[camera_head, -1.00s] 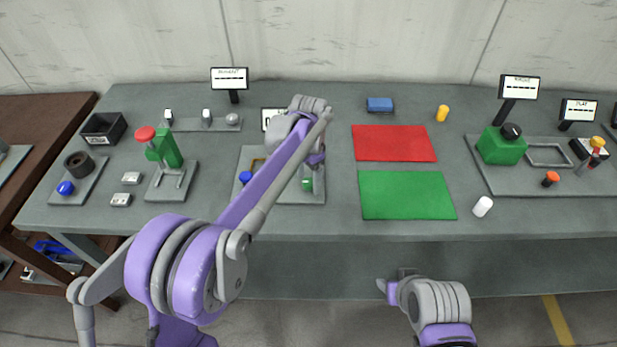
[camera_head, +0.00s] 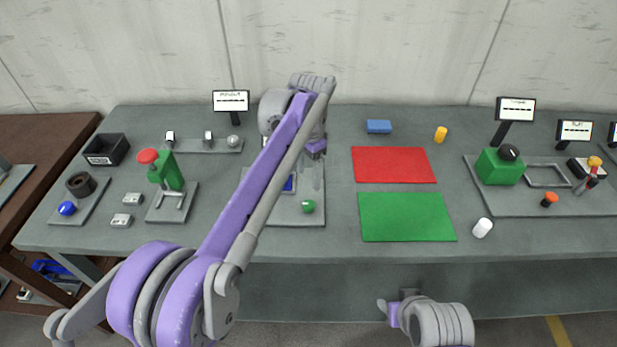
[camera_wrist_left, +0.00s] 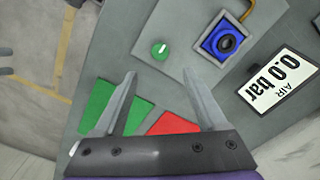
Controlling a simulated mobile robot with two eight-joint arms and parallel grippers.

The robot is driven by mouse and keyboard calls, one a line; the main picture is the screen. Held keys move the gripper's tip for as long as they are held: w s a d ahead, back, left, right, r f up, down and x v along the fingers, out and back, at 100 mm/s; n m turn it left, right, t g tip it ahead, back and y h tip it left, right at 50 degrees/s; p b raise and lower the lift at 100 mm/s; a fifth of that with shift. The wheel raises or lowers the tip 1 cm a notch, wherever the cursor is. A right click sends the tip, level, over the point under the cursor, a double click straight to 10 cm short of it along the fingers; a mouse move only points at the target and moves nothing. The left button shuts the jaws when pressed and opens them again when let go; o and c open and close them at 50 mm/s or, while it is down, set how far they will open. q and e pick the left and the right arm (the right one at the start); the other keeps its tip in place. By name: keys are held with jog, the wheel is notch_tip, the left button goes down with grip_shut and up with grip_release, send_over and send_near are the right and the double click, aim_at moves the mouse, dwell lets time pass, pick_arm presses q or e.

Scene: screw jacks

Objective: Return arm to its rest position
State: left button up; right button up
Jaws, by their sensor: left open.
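My left arm (camera_head: 250,180) reaches from the lower left over the bench, with its wrist above the middle fixture plate (camera_head: 295,217). My left gripper (camera_wrist_left: 160,88) is open, with nothing between its fingers in the left wrist view. Below it lie a green knob (camera_wrist_left: 160,50) and a blue square part with a dark round centre (camera_wrist_left: 226,43). The green knob also shows in the head view (camera_head: 308,206), in front of the wrist. My right gripper (camera_head: 391,308) is in front of the bench at the lower edge; its finger opening is unclear.
The bench holds a red mat (camera_head: 394,165), a green mat (camera_head: 407,217), a white cylinder (camera_head: 482,228) and a green block (camera_head: 499,168). A green press with a red knob (camera_head: 166,172) stands left of my arm. An AIR sign (camera_wrist_left: 278,83) stands near the gripper.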

dwell(0.4)
pick_arm(q)
jog(key=s+a+r+n+t, duration=0.1)
jog(key=s+a+n, duration=0.2)
jog(key=s+a, duration=0.3)
jog(key=s+a+f+n+t, duration=0.1)
jog(key=s+a+f+n, duration=0.1)
jog(key=s, duration=0.5)
jog(key=s+a+f+n+t, duration=0.2)
jog(key=s+a+f, duration=0.3)
jog(key=s, duration=0.3)
jog(key=s+a+f+n+t, duration=0.1)
jog(key=s+a+f+n, duration=0.2)
jog(key=s, duration=0.4)
jog(key=shift+s+a+f+t, duration=0.25)
jog(key=shift+a+f+t, duration=0.05)
jog(key=shift+a+f, duration=0.15)
